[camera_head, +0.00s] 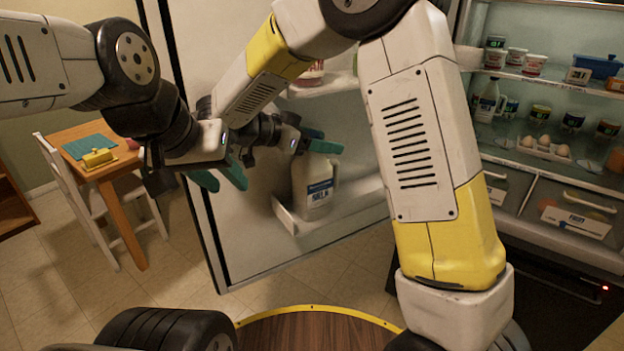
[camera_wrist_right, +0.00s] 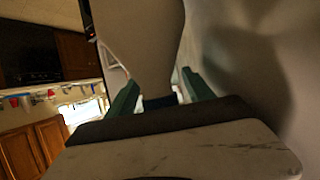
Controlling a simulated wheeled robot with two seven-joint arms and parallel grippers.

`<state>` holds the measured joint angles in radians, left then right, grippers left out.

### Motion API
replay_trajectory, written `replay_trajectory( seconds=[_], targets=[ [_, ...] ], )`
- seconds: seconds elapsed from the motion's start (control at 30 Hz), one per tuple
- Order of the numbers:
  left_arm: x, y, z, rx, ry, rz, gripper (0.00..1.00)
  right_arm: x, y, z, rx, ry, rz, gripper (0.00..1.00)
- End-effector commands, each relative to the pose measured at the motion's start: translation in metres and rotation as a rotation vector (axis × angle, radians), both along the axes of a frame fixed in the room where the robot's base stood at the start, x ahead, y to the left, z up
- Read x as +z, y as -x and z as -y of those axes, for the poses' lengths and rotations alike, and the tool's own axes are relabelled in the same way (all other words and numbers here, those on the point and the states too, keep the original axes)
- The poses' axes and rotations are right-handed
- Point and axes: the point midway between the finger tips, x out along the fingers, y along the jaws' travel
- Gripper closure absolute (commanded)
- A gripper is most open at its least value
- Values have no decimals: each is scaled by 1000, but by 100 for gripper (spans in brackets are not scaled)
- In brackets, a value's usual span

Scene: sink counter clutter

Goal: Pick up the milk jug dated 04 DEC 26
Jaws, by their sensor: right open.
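A white milk jug with a blue-and-white label (camera_head: 319,192) stands upright in the lower shelf of the open fridge door; its date is too small to read. My right gripper (camera_head: 319,141) is open at the jug's top, partly hiding it; I cannot tell whether they touch. In the right wrist view, the green fingers (camera_wrist_right: 160,94) are apart, with a pale surface between and beyond them that I cannot identify for certain. My left gripper (camera_head: 220,178) is open and empty, left of the jug in front of the door. Another white jug (camera_head: 488,101) stands inside the fridge.
The door shelf (camera_head: 345,207) has a raised front edge around the jug. Fridge shelves hold cups, eggs (camera_head: 545,147) and a blue container (camera_head: 597,66). A small wooden table (camera_head: 122,166) and white chair (camera_head: 85,205) stand at left. My right arm crosses the middle.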

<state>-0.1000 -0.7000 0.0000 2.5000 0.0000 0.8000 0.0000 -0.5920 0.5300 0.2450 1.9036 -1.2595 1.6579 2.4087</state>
Motion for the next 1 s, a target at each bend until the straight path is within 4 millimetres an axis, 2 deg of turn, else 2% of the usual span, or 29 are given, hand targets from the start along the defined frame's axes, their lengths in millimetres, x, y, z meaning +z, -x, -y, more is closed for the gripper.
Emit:
replay_trajectory(
  seconds=[0.07, 0.3, 0.4, 1.0],
  targets=[
    [0, 0, 0, 0, 0, 0, 64, 0, 0, 0, 0, 0, 0, 39],
    [0, 0, 0, 0, 0, 0, 64, 0, 0, 0, 0, 0, 0, 84],
    [0, 0, 0, 0, 0, 0, 64, 0, 0, 0, 0, 0, 1, 100],
    [0, 0, 0, 0, 0, 0, 64, 0, 0, -1, 0, 0, 1, 100]
  ],
)
